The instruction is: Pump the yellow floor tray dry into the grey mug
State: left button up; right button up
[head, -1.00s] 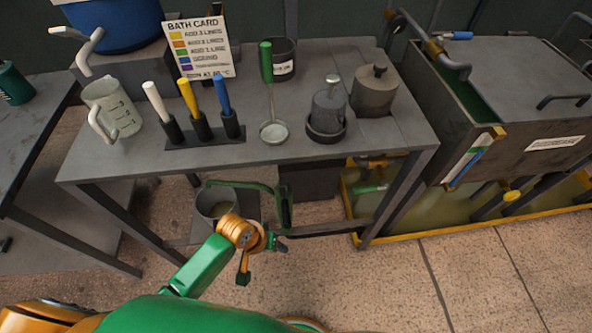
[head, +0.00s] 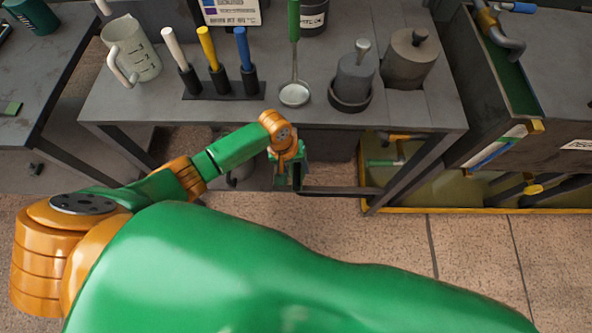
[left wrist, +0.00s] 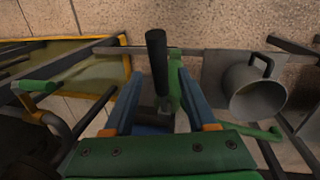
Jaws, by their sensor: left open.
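The yellow floor tray (head: 455,210) holds murky yellowish liquid and sits under the bench and tank at right. It also shows in the left wrist view (left wrist: 125,62). The grey mug (left wrist: 257,98) stands on a grey plate, right of the pump in the left wrist view. In the head view my arm mostly hides it. The green pump (left wrist: 175,85) has an upright black handle (left wrist: 157,62) and a green spout on the mug's side. My left gripper (left wrist: 160,78) is open, its blue fingers on either side of the handle; contact is unclear. My right gripper is out of view.
The bench top (head: 140,105) above carries a measuring jug (head: 130,50), coloured-handle tools in a rack (head: 222,92), a ladle (head: 294,92) and grey weights (head: 408,60). Bench legs and a low bar (head: 345,191) frame the pump. The tiled floor in front is clear.

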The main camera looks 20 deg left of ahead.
pick_arm(q)
jog(key=shift+d+f, duration=0.1)
jog(key=shift+f, duration=0.6)
grip_shut()
dwell(0.9)
